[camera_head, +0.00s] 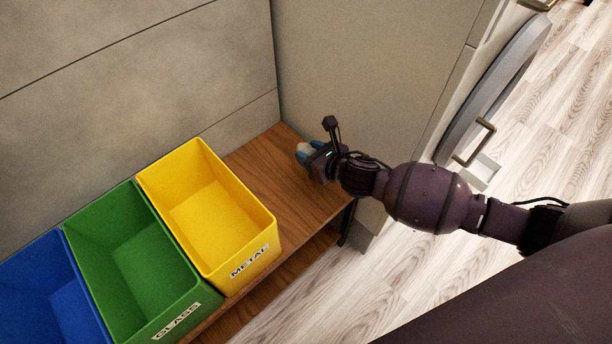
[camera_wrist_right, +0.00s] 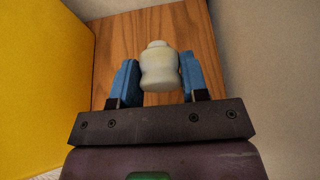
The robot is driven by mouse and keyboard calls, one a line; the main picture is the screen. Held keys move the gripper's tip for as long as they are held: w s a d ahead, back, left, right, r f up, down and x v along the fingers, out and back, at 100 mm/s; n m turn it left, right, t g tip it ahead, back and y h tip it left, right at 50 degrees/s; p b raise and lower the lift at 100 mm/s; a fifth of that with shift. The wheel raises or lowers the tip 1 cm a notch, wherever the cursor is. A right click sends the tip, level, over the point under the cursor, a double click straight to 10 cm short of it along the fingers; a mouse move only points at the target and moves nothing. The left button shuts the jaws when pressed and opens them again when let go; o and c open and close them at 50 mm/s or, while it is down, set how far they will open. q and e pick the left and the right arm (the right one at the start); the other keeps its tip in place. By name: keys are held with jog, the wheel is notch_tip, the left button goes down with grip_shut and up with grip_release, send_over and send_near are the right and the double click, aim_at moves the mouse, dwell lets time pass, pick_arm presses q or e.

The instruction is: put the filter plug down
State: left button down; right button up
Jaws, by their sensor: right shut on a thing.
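The filter plug (camera_wrist_right: 159,68) is a small cream-white piece with a narrower knob at its top. My right gripper (camera_wrist_right: 156,82) is shut on it, with a blue finger on each side. In the head view the right gripper (camera_head: 308,153) is over the right end of the wooden bench (camera_head: 262,166), close to the grey side panel. The plug (camera_head: 303,147) shows there only as a small pale patch, partly hidden by the gripper. I cannot tell whether the plug touches the wood. My left gripper is not in view.
A yellow METAL bin (camera_head: 259,238), a green GLASS bin (camera_head: 132,262) and a blue bin (camera_head: 38,277) stand in a row left of the gripper. Bare wood lies between the yellow bin and the gripper. A cabinet panel (camera_head: 365,62) rises behind.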

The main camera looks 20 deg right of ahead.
jog(key=b, duration=0.2)
send_over(309, 185)
jog(key=f, duration=0.6)
jog(key=shift+s+f, duration=0.1)
jog(key=shift+s, duration=0.1)
jog(key=shift+w+f, duration=0.1)
jog(key=shift+f, duration=0.2)
jog(key=shift+f+b, duration=0.25)
jog(key=shift+b, duration=0.05)
notch_tip(309, 185, down, 4)
jog(key=shift+r+b, duration=0.2)
jog(key=shift+b, duration=0.6)
jog(key=shift+f, duration=0.1)
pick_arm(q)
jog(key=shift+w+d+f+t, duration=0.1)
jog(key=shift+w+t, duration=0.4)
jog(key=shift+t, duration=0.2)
pick_arm(e)
jog(key=shift+w+r, duration=0.1)
jog(key=shift+r, duration=0.1)
jog(key=shift+f, duration=0.45)
